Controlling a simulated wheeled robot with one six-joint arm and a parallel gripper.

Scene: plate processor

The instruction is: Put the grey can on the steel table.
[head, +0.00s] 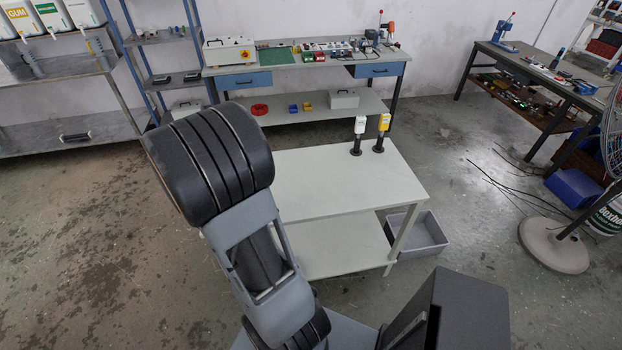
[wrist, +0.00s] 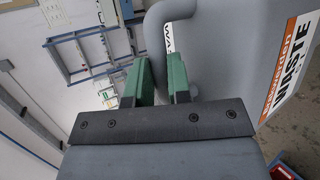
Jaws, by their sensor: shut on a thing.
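In the wrist view my gripper (wrist: 161,78) has its green fingers closed about the curved handle of the grey can (wrist: 232,62). The can fills the right side of that view and bears a white and orange label reading "WASTE". Its far end is out of frame. In the head view neither the gripper nor the can shows; only my arm is seen, reaching across the left middle. A grey metal table (head: 70,108), likely the steel table, stands at the far left against the wall, with white bottles on or above its upper level.
A blue shelf rack (head: 160,40) and a workbench (head: 300,68) line the back wall. A fan base (head: 553,246) is at right. Floor at left is clear.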

